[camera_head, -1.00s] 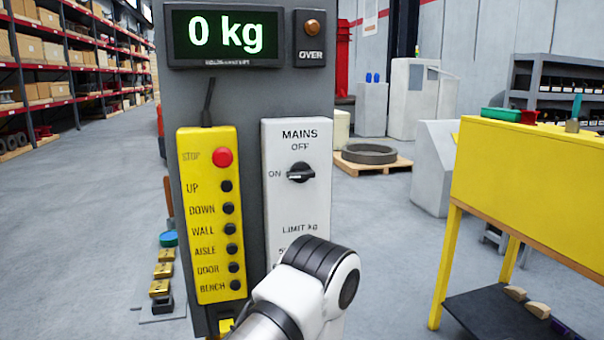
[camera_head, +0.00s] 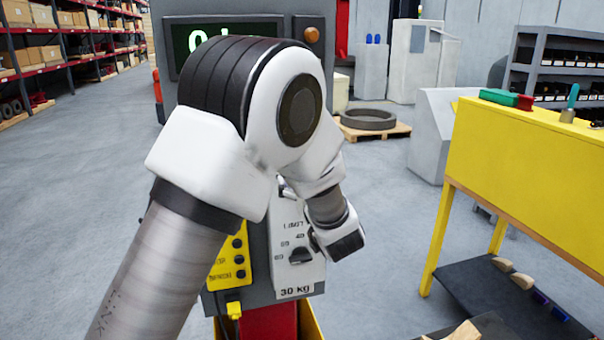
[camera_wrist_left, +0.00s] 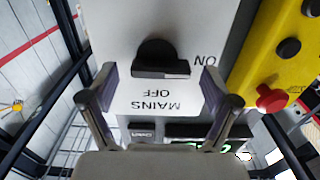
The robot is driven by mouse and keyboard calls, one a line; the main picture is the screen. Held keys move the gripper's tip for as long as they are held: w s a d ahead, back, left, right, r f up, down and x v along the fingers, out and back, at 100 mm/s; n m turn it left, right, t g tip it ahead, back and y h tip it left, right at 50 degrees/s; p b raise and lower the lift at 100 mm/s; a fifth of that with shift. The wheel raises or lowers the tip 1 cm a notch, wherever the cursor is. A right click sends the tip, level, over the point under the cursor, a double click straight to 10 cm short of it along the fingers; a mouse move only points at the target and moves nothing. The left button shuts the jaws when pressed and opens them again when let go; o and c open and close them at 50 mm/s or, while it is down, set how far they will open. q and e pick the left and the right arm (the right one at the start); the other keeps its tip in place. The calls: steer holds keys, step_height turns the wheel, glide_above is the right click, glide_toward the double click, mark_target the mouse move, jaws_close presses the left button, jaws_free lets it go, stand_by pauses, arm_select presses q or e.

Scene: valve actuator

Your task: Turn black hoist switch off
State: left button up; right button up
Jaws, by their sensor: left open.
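The black mains switch (camera_wrist_left: 160,60) sits on a white panel (camera_wrist_left: 128,25), seen upside down in the left wrist view. Its bar handle lies level, in line with the ON mark and across from the OFF and MAINS lettering. My left gripper (camera_wrist_left: 158,74) is open, with one finger on each side of the switch and clear gaps to the handle. In the head view my left arm hides the switch and the fingers; only the lower panel (camera_head: 297,270) shows. My right gripper is in neither view.
The yellow button box (camera_head: 228,272) is left of the white panel; its red stop button (camera_wrist_left: 271,98) is near one finger in the wrist view. A limit dial (camera_head: 301,255) is below. The weight display (camera_head: 190,38) is partly hidden. A yellow bench (camera_head: 530,170) stands right.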

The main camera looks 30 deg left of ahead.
arm_select(q)
steer(key=shift+w+a+r, duration=0.1)
steer(key=shift+w+a, duration=0.05)
steer(key=shift+a, duration=0.1)
steer(key=shift+c, duration=0.3)
steer(key=c, duration=1.1)
